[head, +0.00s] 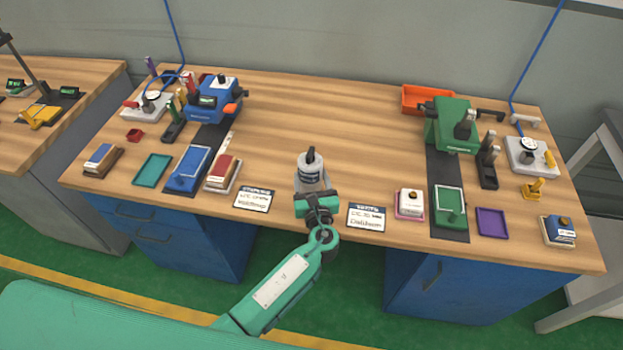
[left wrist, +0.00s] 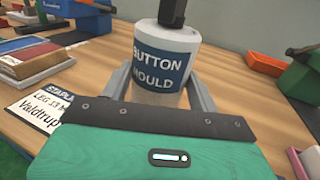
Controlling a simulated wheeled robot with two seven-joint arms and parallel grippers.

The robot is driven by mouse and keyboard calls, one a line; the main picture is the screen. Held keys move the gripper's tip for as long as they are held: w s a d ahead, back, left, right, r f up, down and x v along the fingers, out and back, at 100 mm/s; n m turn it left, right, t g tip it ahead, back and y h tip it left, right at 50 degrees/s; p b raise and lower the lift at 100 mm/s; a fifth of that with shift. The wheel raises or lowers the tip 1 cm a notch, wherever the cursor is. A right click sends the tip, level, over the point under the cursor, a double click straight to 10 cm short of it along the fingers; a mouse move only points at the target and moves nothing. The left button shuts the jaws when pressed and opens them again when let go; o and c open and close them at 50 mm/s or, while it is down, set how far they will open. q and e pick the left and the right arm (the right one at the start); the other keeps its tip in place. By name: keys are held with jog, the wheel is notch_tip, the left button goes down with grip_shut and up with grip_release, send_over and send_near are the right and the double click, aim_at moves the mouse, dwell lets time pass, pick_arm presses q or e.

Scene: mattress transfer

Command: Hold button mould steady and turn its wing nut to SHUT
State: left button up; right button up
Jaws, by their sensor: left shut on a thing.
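The button mould (head: 311,172) is a white-grey cylinder with a dark blue label, standing upright near the front middle of the wooden workbench. In the left wrist view the label on the mould (left wrist: 163,68) reads BUTTON MOULD. A black upright part, seemingly the wing nut (head: 311,156), sits on top; in the left wrist view this black part (left wrist: 172,10) is cut off by the top edge. No SHUT mark can be made out. My left gripper (head: 312,183) reaches in from the front and is shut on the mould, one grey finger on each side. My right gripper is not in view.
Label cards (head: 253,199) (head: 367,217) lie on either side of my left gripper. A blue machine (head: 214,99) stands at left, a green machine (head: 451,127) at right, with trays and stamp blocks before them. The bench behind the mould is clear.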

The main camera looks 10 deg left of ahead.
pick_arm(q)
jog(key=shift+f, duration=0.2)
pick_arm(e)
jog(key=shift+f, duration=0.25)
